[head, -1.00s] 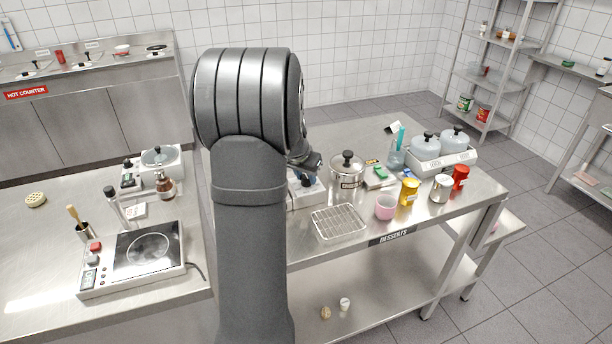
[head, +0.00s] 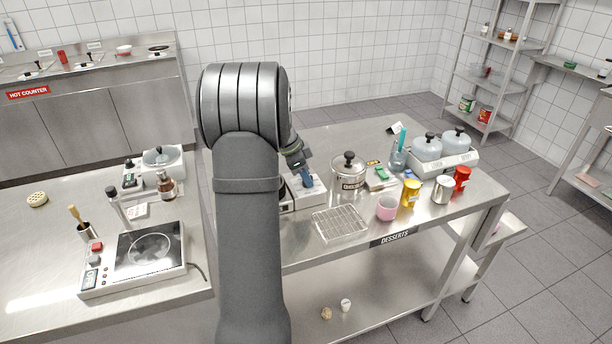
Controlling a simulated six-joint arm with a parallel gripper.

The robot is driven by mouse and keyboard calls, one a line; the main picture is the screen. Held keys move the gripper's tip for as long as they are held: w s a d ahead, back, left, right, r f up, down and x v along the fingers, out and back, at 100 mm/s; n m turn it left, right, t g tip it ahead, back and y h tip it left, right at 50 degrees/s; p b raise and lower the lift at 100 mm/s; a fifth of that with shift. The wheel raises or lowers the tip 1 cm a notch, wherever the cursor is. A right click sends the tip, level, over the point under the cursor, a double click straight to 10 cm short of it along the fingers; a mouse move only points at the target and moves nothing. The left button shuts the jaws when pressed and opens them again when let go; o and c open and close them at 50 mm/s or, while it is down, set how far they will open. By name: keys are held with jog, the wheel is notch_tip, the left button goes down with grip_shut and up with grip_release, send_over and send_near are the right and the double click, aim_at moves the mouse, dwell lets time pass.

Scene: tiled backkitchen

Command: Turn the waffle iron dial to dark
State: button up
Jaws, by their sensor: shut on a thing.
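The waffle iron (head: 311,195) stands on the steel dessert table behind my arm. Only its pale control end and a strip of its dark round part show; my arm hides the rest. My gripper (head: 307,183) reaches down from the upper left onto the pale control end, its blue fingers shut. The dial is covered by the fingers, and its markings and setting cannot be read from here.
A lidded pot (head: 348,183) stands close to the right of my gripper, with a wire rack (head: 341,222) in front. A pink cup (head: 386,208), a yellow tin (head: 410,192) and other containers stand further right. A hot plate (head: 150,250) is on the left counter.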

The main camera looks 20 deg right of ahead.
jog(key=shift+m, duration=0.7)
jog(key=shift+g, duration=0.3)
jog(key=o, duration=1)
jog(key=v, duration=1.7)
jog(key=shift+w+d+r, duration=0.1)
jog(key=shift+r, duration=0.15)
